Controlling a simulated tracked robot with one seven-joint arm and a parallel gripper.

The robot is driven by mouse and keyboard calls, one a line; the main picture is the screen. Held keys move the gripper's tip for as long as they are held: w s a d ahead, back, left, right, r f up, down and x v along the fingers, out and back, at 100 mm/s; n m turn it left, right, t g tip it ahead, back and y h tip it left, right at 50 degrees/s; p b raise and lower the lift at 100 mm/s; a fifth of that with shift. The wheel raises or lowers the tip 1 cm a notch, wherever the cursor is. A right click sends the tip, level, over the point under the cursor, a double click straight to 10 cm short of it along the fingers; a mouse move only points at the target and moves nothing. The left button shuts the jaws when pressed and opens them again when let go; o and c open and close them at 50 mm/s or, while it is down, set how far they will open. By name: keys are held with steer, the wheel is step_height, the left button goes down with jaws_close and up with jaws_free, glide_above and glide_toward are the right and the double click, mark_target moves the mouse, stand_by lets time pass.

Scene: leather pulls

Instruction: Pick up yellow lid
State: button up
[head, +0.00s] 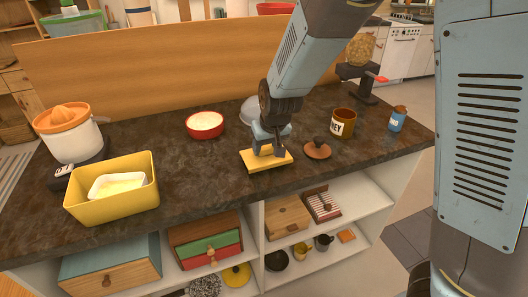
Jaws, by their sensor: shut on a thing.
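A yellow rectangular lid (253,163) is on or just above the dark countertop, near its front edge; I cannot tell whether it touches the counter. My gripper (268,149) comes down from above and is shut on the lid. The fingertips partly cover the lid's top, so the exact grip is hidden.
A yellow bin (85,210) holding a white tub stands at the left beside an orange-topped juicer (62,116). A red bowl (205,124) is behind. A brown lid (318,150), a brown mug (343,122) and a blue can (397,119) stand right of my gripper.

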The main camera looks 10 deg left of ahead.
steer(key=s+d+r, duration=0.2)
steer(key=s+r, duration=0.3)
steer(key=s, duration=0.1)
steer(key=s+d+r, duration=0.2)
steer(key=s+r, duration=0.3)
steer(key=s, duration=0.2)
steer(key=shift+d+r, duration=0.35)
steer(key=shift+r, duration=0.05)
